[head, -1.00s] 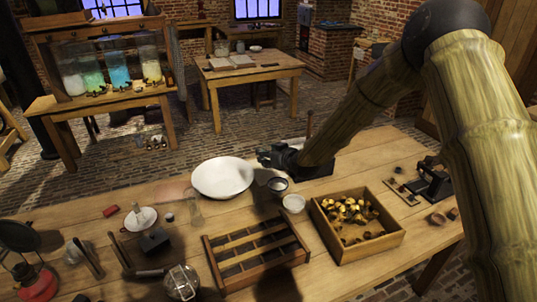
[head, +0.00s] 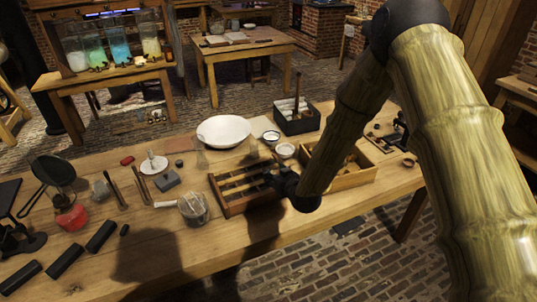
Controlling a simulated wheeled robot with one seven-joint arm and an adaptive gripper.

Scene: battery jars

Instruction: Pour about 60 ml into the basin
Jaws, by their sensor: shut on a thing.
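The wide white basin (head: 223,131) stands on the bench near its far edge and looks empty. My gripper (head: 270,179) is low over the right end of the slatted wooden rack (head: 240,186), to the right of the basin and nearer to me. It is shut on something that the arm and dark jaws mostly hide. A faint clear glass shape (head: 253,149) shows just beyond the jaws; I cannot tell whether it is held. Another faint clear glass (head: 201,160) stands in front of the basin. Several large jars of white, green and blue liquid (head: 120,50) stand on the back shelf.
Two small bowls (head: 285,150) stand right of the basin, before a dark open box (head: 297,121). A wooden crate (head: 345,180) is partly behind my arm. A wire-topped glass jar (head: 193,208) and tools crowd the left.

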